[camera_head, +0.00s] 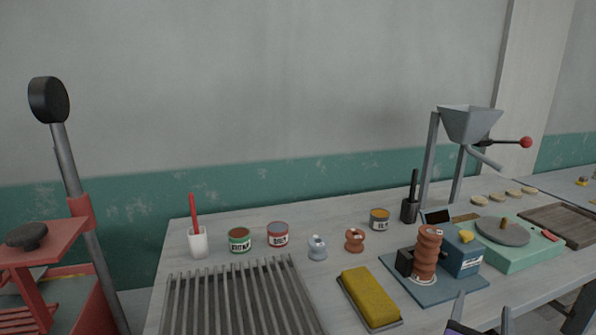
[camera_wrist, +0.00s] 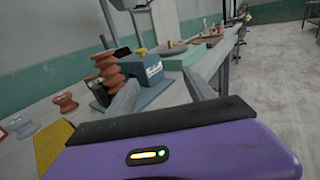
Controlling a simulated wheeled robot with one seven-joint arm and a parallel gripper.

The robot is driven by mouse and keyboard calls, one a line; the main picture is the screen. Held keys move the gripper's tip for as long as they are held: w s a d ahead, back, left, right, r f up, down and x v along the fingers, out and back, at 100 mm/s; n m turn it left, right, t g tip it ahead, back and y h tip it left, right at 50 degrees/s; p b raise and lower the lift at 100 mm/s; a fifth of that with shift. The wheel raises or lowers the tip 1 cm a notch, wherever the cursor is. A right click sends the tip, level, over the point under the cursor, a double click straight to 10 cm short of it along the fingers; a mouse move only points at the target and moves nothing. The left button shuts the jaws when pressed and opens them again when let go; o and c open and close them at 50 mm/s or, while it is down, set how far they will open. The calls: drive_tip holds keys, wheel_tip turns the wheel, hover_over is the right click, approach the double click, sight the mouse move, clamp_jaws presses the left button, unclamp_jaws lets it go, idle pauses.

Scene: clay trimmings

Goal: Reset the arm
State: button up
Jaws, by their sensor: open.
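My gripper (camera_head: 483,312) shows at the bottom edge of the head view, right of centre, with only its finger tips and a bit of purple body in frame. In the wrist view its two grey fingers (camera_wrist: 165,97) stand apart over the purple body, with nothing between them. It is open and empty, near the front edge of the workbench (camera_head: 440,312). The rest of my arm is out of view.
A yellow sponge block (camera_head: 370,295) lies left of my gripper. Behind it, a stack of terracotta rings (camera_head: 427,254) stands by a blue box (camera_head: 464,254). A green wheel unit (camera_head: 520,254) is to the right. A slatted rack (camera_head: 235,300) and several cans stand left.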

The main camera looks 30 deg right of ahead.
drive_tip(key=w+a+f+m+t+y, duration=0.1)
drive_tip(key=w+a+m+t+y, duration=0.1)
drive_tip(key=a+m+t+y, duration=0.3)
drive_tip(key=w+a+m+t, duration=0.2)
drive_tip(key=a+m, duration=0.5)
drive_tip(key=s+a+f+m+t+y, duration=0.1)
drive_tip(key=s+a+f+m+y, duration=0.15)
drive_tip(key=a, duration=0.25)
drive_tip(key=s+a+f+m+t+y, duration=0.1)
drive_tip(key=s+a+m+y, duration=0.1)
drive_tip(key=a+m, duration=0.25)
drive_tip(key=s+a+f+m+y, duration=0.2)
drive_tip(key=s+a, duration=0.3)
drive_tip(key=s, duration=0.3)
drive_tip(key=s+a+f+m+g+y, duration=0.1)
drive_tip(key=s+a+y, duration=0.4)
drive_tip(key=s, duration=0.3)
drive_tip(key=shift+s+a+f+m+g, duration=0.3)
drive_tip(key=shift+a+f+m, duration=0.1)
drive_tip(key=shift+a, duration=0.3)
drive_tip(key=shift+c, duration=0.4)
